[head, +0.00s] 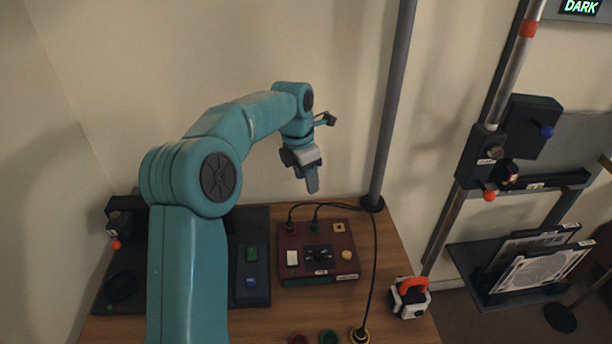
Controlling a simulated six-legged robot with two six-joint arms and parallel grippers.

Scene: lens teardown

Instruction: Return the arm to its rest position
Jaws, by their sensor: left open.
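My left arm is teal and rises from the bottom left of the head view, bends at a large elbow joint, and reaches right. Its gripper (311,184) hangs fingers down above the back of the wooden table, in front of the wall. The fingers overlap from this angle, and nothing shows between them. It is open and appears clear of the dark red control box below. My right arm and gripper are not in view.
A dark red control box (290,268) with cables sits on the wooden table (390,262). A grey pole (391,110) rises right of the gripper. A black panel (262,222) lies left. A white-and-orange device (409,298) is near the right edge. A shelf rack (515,298) stands further right.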

